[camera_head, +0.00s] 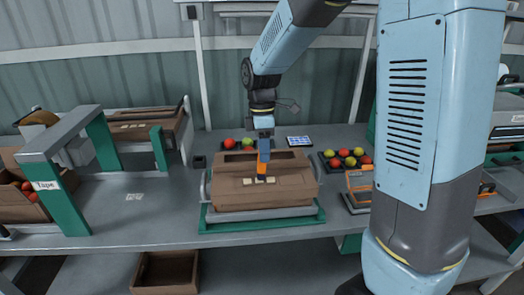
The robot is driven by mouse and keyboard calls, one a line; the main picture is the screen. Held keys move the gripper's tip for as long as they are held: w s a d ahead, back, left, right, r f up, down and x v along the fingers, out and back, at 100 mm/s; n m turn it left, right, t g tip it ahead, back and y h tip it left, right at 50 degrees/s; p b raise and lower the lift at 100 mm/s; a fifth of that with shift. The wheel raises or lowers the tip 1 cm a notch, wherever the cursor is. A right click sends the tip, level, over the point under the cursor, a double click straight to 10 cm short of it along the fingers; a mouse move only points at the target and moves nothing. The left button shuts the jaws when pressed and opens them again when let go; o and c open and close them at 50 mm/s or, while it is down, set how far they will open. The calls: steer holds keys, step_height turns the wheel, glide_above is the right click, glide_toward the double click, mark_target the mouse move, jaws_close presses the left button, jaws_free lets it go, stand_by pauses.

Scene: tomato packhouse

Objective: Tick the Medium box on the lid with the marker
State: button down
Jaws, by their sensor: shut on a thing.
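The brown cardboard lid (296,182) is on a carton held in a green and grey stand at the middle of the bench. A row of small pale boxes (247,181) is marked on the lid; their labels are too small to read, so I cannot tell which is Medium. My gripper (263,161) points down over the lid, shut on a slim orange and dark thing that looks like the marker (262,169). Its lower end is close above or touching the lid by the middle pale box; I cannot tell which. The gripper partly hides the lid's far part.
A green tape frame (72,150) stands at the left. Dark trays of red and green tomatoes (345,158) stand behind and right of the carton. A small screen (299,141) lies at the back. Bare bench (140,215) is free left of the stand.

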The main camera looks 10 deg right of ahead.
steer(key=shift+r, duration=0.1)
steer(key=shift+r, duration=2.9)
steer(key=shift+s, duration=0.1)
